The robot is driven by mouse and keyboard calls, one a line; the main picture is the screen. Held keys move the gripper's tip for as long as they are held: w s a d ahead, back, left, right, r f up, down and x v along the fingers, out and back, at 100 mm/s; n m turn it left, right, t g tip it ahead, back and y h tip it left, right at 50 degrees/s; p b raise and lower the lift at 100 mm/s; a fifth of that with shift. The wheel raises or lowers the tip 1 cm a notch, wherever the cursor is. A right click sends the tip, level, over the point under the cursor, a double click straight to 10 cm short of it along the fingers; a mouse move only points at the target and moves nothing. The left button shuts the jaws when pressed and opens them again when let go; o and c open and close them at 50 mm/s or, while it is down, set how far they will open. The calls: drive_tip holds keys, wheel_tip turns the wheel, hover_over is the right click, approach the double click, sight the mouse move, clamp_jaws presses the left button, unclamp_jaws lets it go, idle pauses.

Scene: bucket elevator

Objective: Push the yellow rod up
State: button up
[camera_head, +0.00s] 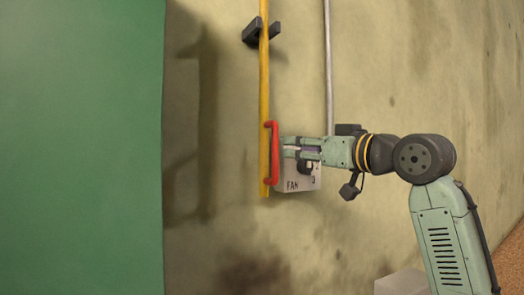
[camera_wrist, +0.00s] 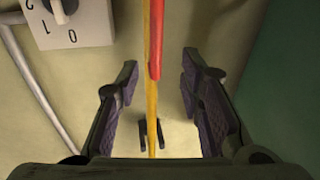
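The yellow rod (camera_head: 264,75) runs upright along the wall in the head view. A red handle (camera_head: 275,155) is fixed to its lower part. My gripper (camera_head: 286,147) points left at the handle, close beside it. In the wrist view the fingers of my gripper (camera_wrist: 159,70) are spread wide and hold nothing. The yellow rod (camera_wrist: 152,100) and the lower end of the red handle (camera_wrist: 155,45) as pictured appear in the gap between them. I cannot tell whether the fingertips reach past the handle.
A dark bracket (camera_head: 262,31) holds the rod higher up. A green panel (camera_head: 80,150) fills the left side.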

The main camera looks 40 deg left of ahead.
sight(277, 145)
drive_tip(key=shift+g+h, duration=0.3)
drive_tip(key=shift+h, duration=0.1)
drive_tip(key=a+p, duration=0.1)
drive_tip(key=a, duration=0.1)
drive_tip(key=w+a, duration=0.1)
drive_tip(key=a, duration=0.2)
drive_tip(key=w+a+p, duration=0.1)
drive_tip(key=a, duration=0.1)
drive_tip(key=shift+a+r+p, duration=0.3)
drive_tip(key=shift+a+r, duration=0.1)
drive_tip(key=shift+w+a+f, duration=0.1)
drive_tip(key=shift+w+a, duration=0.15)
drive_tip(key=shift+a, duration=0.4)
drive_tip(key=shift+c, duration=0.4)
clamp_jaws()
